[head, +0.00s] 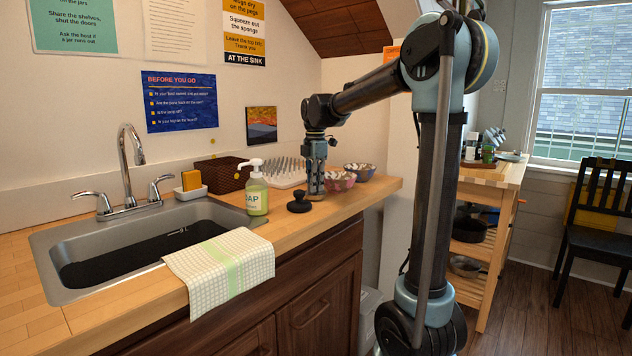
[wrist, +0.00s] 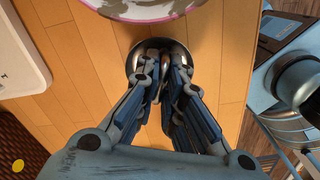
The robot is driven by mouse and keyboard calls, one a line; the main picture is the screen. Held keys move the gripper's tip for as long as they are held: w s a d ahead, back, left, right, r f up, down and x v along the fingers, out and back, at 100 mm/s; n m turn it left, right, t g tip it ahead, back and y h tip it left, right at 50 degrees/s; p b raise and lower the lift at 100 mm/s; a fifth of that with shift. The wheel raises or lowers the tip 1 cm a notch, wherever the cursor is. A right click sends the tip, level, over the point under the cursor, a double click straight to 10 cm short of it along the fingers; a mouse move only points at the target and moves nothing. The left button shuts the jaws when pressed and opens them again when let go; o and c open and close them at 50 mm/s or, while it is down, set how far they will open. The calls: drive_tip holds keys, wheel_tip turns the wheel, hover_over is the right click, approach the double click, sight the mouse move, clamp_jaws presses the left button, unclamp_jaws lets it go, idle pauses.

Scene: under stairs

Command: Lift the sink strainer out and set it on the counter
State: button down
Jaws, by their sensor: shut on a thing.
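The sink strainer (wrist: 134,62) is a small round metal dish with a post in its middle. My gripper (wrist: 161,88) is shut on that post, and the fingers hide the near part of the dish. In the head view my gripper (head: 316,186) points straight down over the counter (head: 345,203), right of the soap bottle. The strainer is at its fingertips, low at the counter top; I cannot tell whether it touches. The sink (head: 47,243) is at the left, with dark water or a dark bottom and a utensil-like shape in it.
A black knobbed stopper (head: 299,202) stands close left of my gripper. Bowls (head: 340,181) are just behind it, one showing a pink rim in the wrist view (wrist: 150,14). A white drying rack (head: 284,176), soap bottle (head: 257,196) and draped towel (head: 222,268) are nearby. The counter's front edge is close.

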drive_tip(key=shift+f, duration=0.15)
drive_tip(key=c, duration=1.2)
unclamp_jaws()
drive_tip(key=shift+r, duration=4)
